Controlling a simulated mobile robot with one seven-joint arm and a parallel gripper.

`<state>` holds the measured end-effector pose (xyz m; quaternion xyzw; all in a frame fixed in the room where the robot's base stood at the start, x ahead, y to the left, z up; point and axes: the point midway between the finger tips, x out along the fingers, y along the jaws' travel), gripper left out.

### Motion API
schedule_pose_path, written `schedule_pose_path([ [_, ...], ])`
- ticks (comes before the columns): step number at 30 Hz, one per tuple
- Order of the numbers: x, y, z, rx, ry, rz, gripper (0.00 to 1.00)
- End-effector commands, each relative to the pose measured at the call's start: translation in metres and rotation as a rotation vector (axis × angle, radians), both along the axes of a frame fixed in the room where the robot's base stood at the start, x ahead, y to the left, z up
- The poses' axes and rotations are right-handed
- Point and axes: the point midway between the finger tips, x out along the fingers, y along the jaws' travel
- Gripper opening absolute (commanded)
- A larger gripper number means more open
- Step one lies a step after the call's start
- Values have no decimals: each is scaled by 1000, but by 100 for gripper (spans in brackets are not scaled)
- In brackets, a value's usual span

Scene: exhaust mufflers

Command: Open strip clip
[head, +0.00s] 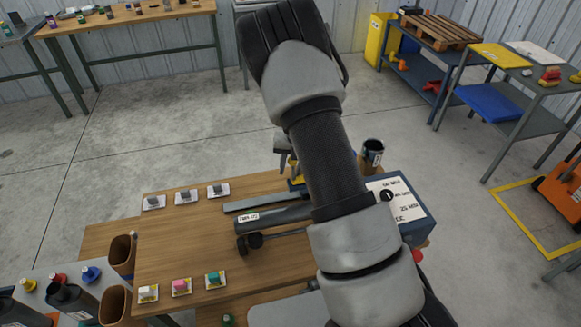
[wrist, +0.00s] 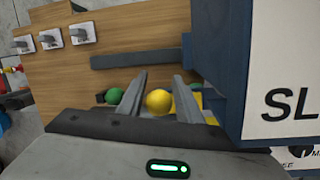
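A long dark grey strip (head: 255,202) lies across the wooden table; it also shows in the wrist view (wrist: 150,58). A round yellow knob (wrist: 159,101) shows between the two fingers of my gripper (wrist: 161,78), and a green knob (wrist: 114,96) sits left of the left finger. I cannot tell which part is the strip clip. My gripper is also partly seen in the head view (head: 286,160), above the table's back right part. The fingers are apart, with a gap on both sides of the yellow knob; contact is not visible. My arm hides part of the table.
A blue box (wrist: 220,95) with a white lettered label stands close on the right of my gripper. A black muffler-like tube (head: 285,216) lies in front of the strip. Small grey blocks (head: 185,195) on white cards and coloured blocks (head: 180,286) sit at the left.

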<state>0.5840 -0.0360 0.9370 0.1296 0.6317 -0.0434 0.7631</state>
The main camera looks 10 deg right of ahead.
Motion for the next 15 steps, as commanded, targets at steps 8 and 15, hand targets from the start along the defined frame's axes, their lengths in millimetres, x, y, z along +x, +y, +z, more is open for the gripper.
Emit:
schedule_pose_path([
  [8, -2, 0, 12, 1, -1, 1, 32],
  [15, -11, -5, 62, 1, -4, 1, 32],
])
